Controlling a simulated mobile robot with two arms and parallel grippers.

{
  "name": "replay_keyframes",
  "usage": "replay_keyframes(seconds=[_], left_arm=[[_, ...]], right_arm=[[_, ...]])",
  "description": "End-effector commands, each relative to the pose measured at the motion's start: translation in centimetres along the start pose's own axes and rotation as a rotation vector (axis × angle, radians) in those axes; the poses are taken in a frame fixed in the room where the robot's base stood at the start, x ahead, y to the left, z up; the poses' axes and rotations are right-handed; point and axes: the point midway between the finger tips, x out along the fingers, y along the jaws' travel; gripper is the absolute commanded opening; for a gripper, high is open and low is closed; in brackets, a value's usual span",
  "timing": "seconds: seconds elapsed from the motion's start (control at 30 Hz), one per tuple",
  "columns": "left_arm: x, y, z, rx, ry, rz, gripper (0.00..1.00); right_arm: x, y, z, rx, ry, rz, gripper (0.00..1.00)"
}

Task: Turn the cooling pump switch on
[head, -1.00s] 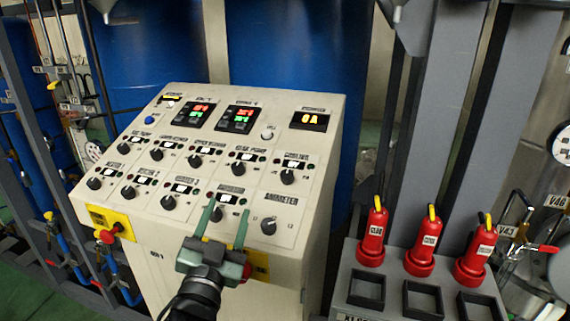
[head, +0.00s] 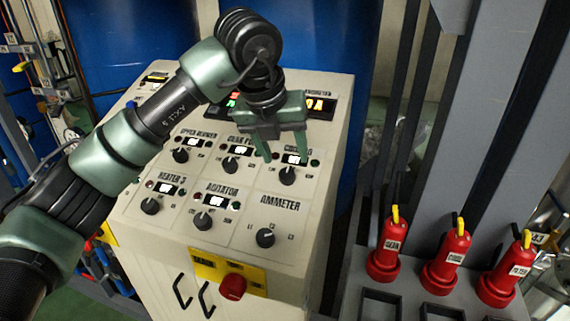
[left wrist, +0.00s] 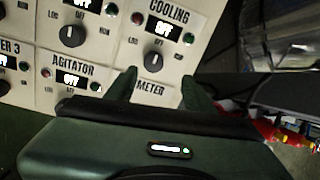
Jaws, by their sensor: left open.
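The cooling pump switch (head: 287,175) is a round black knob on the sloped cream control panel (head: 150,235). Its label is partly covered by my gripper in the head view. In the left wrist view the knob (left wrist: 153,61) sits below the "COOLING" label, and its small display (left wrist: 163,29) reads OFF. My left gripper (head: 284,159) is open and empty, pointing down just above the switch in the head view. In the left wrist view its fingertips (left wrist: 158,75) lie apart near the knob's lower side; contact cannot be told. My right gripper is not in view.
Neighbouring knobs are close by: agitator (head: 203,221), ammeter (head: 265,238) and gear pump (head: 229,161). A red emergency button (head: 232,287) is on the panel's front. Several red bottles (head: 445,256) stand in a grey rack at the right.

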Motion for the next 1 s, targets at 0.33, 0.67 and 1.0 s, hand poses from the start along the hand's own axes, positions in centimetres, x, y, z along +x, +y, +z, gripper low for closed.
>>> replay_keyframes(seconds=[0.33,0.67,1.0], left_arm=[[3.3,1.2,0.4,-0.017,-0.001,0.049,0.53],[7.0,1.2,0.3,-0.013,-0.004,0.046,0.53],[7.2,1.3,0.3,-0.013,-0.005,0.045,0.34]], right_arm=[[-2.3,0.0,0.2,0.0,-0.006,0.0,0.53],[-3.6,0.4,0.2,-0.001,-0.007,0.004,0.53],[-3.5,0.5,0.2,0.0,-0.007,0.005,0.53]])
